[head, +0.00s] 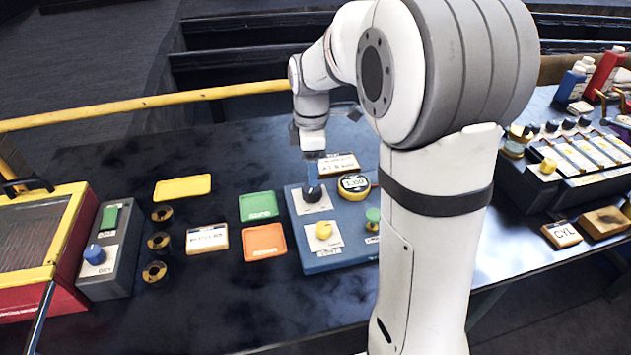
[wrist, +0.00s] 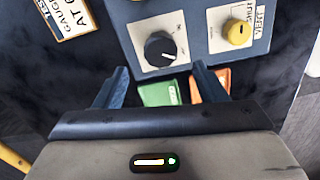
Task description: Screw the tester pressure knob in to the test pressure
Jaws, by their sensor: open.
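The blue tester box (head: 345,262) stands on the dark bench. It carries a black knob (head: 313,193) on a white plate, a yellow knob (head: 324,230), a green knob (head: 372,215) and a round yellow gauge (head: 354,184) reading about 1.00. The knob labels are too small to read surely. My gripper (head: 311,168) is above the black knob, pointing down. In the wrist view my gripper (wrist: 159,80) is open and empty. The black knob (wrist: 160,48) lies just beyond the fingertips, apparently untouched; the yellow knob (wrist: 238,32) is right of it.
A test card (wrist: 64,12) lies behind the tester. Green (head: 258,206), orange (head: 264,242) and yellow (head: 182,188) trays lie left of it, with ring parts (head: 158,241) and a grey switch box (head: 112,262). My arm hides the tester's right side.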

